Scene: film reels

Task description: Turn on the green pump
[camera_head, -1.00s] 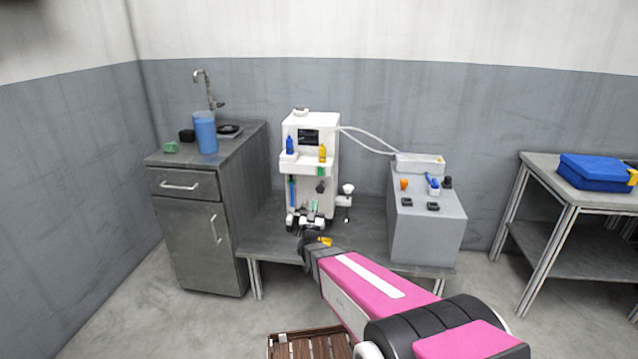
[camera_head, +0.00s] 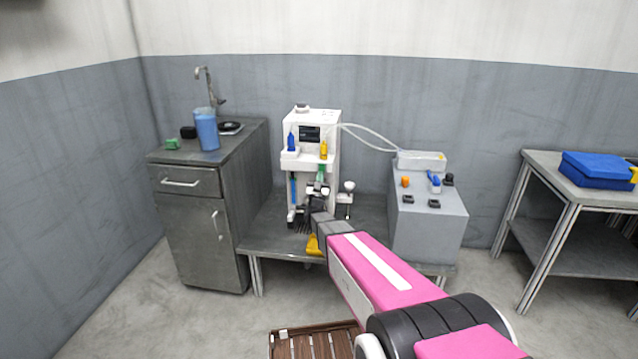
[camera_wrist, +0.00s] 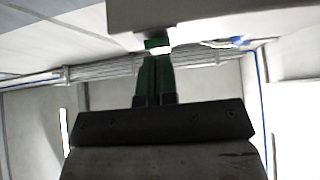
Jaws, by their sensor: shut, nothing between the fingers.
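A white machine (camera_head: 327,122) stands on the low grey table against the wall. A blue bottle and a yellow bottle sit on its front ledge. A green part (camera_head: 321,174), which looks like the green pump, shows below the ledge, just above my gripper (camera_head: 323,190). My gripper is shut and empty, in front of the machine's lower half. In the wrist view its green fingers (camera_wrist: 155,70) are together, pointing at a small green block (camera_wrist: 157,43) under a white overhang. I cannot tell whether they touch it.
A blue tube (camera_head: 293,188) hangs at the machine's left, and a white knobbed part (camera_head: 348,187) stands at its right. A grey box (camera_head: 428,229) with small items is to the right. A sink cabinet (camera_head: 198,213) stands left.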

